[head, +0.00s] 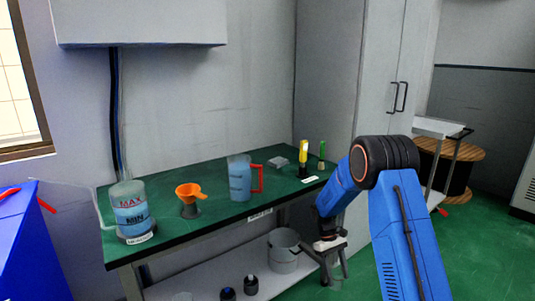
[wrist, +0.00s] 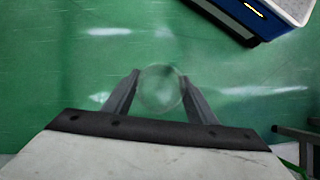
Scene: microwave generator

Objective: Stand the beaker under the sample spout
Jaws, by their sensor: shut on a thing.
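In the wrist view, my gripper (wrist: 160,98) is shut on a clear, round beaker (wrist: 160,86), which sits between the two grey fingers and shows the green surface through it. In the head view, my gripper (head: 334,270) hangs off the right end of the green-topped bench (head: 165,222), below its top. A clear vessel marked MAX and MIN (head: 131,216) stands at the bench's left end. I cannot identify the sample spout in either view.
On the bench are an orange funnel (head: 189,192), a jug with a red handle (head: 240,182), and yellow (head: 303,155) and green (head: 322,158) upright items. A wheeled cart (head: 440,130) is at right. Green floor (head: 470,230) there is clear.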

